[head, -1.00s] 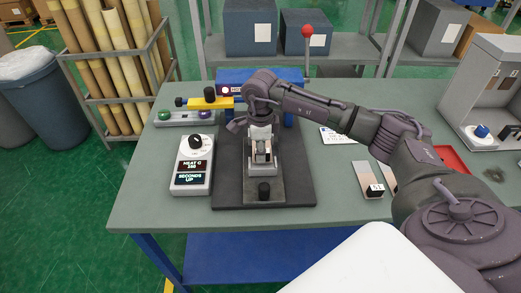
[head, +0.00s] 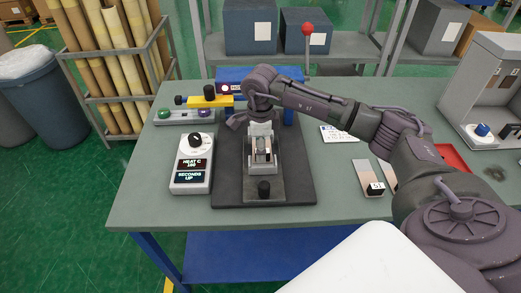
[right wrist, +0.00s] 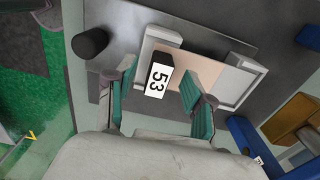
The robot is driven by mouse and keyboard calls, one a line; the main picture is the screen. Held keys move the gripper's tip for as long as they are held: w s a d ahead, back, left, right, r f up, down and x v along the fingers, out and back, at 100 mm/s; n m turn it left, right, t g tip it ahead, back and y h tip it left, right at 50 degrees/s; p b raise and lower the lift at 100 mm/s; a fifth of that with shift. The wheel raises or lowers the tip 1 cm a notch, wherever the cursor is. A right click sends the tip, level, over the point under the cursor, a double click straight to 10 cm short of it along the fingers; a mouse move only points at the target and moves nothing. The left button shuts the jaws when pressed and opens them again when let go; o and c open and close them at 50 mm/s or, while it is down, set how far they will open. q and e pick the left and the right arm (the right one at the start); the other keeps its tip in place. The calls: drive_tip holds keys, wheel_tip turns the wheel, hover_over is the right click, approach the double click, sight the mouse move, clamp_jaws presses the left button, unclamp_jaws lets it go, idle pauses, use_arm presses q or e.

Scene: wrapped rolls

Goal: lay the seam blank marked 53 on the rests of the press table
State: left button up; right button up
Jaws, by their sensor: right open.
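The seam blank marked 53 is a thin tan strip (right wrist: 205,68) with a black block on it that bears a white "53" label (right wrist: 156,82). In the right wrist view it lies across the two pale grey rests (right wrist: 238,84) of the press table. My right gripper (right wrist: 159,76) is open, its green-padded fingers apart on either side of the block, with gaps showing. In the head view my right arm reaches over the press table (head: 265,187), and its wrist partly hides the press. My left gripper is not in view.
A heat control box (head: 192,165) stands left of the press and a red-knobbed lever (head: 307,32) rises behind it. A small plate with a labelled block (head: 371,181) lies on the bench to the right. The bench's front left (head: 145,205) is clear.

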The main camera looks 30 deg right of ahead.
wheel_tip(320, 180, up, 11)
idle(0.3)
